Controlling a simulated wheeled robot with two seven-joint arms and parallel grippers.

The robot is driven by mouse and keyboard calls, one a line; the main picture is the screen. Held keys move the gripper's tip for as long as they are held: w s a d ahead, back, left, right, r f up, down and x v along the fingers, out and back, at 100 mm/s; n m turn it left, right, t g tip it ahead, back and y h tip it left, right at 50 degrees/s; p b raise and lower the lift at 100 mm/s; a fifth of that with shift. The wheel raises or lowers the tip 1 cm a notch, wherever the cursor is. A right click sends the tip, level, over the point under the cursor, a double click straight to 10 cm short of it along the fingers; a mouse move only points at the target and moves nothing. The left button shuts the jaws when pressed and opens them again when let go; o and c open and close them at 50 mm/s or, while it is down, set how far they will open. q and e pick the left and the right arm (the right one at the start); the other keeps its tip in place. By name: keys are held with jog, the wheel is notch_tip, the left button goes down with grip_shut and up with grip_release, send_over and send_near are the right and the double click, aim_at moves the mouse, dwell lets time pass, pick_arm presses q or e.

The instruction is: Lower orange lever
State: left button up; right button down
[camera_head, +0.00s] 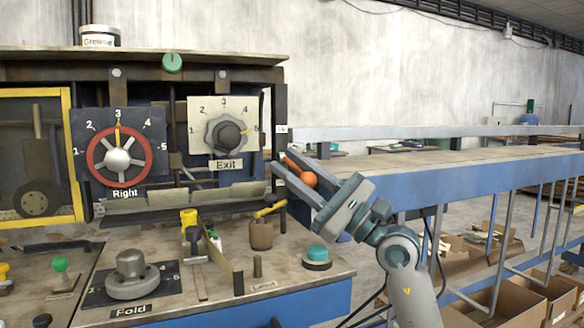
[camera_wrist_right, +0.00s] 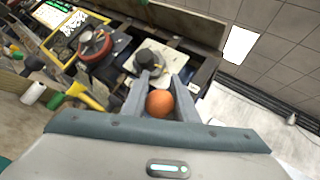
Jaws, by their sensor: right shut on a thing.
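The orange lever (camera_head: 302,173) has a round orange knob and sits at the right side of the machine panel in the head view. My right gripper (camera_head: 280,166) reaches in from the lower right with its fingers around the lever. In the right wrist view the orange knob (camera_wrist_right: 160,103) lies between the two fingers of my right gripper (camera_wrist_right: 161,88), which is shut on it. The fingers partly hide the lever's shaft and its mount. My left gripper is not in the head view.
The Exit dial (camera_head: 227,133) and the red Right wheel (camera_head: 119,158) are on the panel left of my gripper. A yellow-handled lever (camera_head: 268,209), a teal button (camera_head: 317,254) and the Fold knob (camera_head: 131,272) stand on the worktop below. A blue-sided conveyor (camera_head: 470,178) extends right.

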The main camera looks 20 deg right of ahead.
jog(key=shift+f, duration=0.2)
dwell(0.5)
jog(key=c, duration=1.4)
grip_release()
jog(key=shift+s, duration=0.15)
jog(key=shift+c, duration=0.2)
jog(key=shift+s+r, duration=0.1)
jog(key=shift+s, duration=0.1)
jog(key=shift+w, duration=0.1)
jog(key=shift+d, duration=0.1)
